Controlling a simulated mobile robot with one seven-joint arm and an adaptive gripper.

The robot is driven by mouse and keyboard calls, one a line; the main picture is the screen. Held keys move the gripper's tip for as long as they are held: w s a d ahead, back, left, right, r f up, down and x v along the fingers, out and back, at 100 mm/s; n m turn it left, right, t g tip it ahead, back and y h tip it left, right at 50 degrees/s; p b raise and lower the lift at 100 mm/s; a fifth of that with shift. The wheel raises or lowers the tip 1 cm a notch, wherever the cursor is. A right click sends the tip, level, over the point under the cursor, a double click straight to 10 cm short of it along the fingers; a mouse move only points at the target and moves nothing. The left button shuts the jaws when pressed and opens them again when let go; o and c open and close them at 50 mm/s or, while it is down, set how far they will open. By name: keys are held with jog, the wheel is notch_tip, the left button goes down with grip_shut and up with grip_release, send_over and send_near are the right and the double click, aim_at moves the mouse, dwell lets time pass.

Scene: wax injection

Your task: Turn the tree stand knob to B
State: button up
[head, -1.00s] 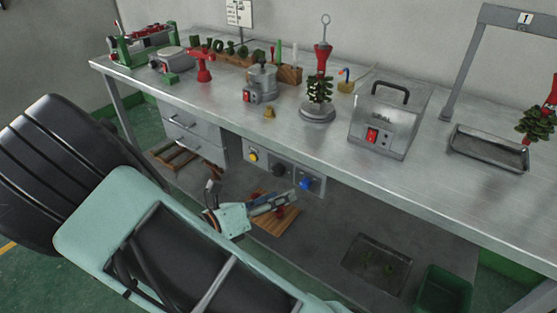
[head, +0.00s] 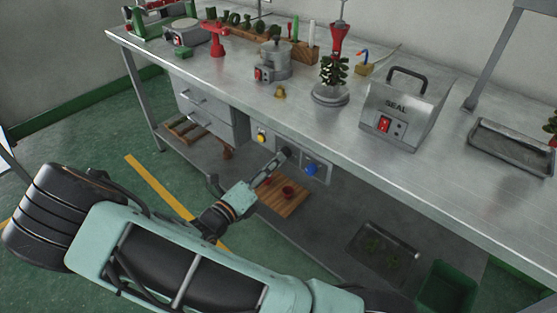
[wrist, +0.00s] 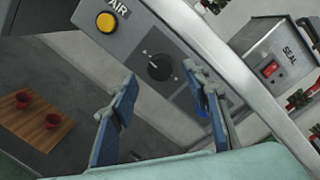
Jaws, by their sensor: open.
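A black round knob (wrist: 159,67) with a pale pointer mark sits on a grey panel under the bench's front edge; its letters are too small to read. In the head view the panel (head: 262,120) shows a yellow button (head: 262,136) and a blue knob (head: 311,169), while my gripper covers much of the black knob. My gripper (head: 279,160) is open in front of the panel. In the wrist view its blue-padded fingers (wrist: 160,84) straddle the black knob's line of sight, with nothing between them. The tree stand (head: 331,95) holds a green wax tree on the bench.
The SEAL box (head: 405,112) stands on the bench (head: 300,120) above, right of the tree stand. A wooden board (head: 284,203) with red cups lies on the lower shelf below my gripper. A drawer unit (head: 205,110) is left of the panel.

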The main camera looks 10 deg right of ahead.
jog(key=x, duration=0.3)
jog(key=shift+w+d, duration=0.1)
jog(key=shift+d, duration=0.1)
jog(key=c, duration=1.2)
jog(key=shift+o, duration=0.2)
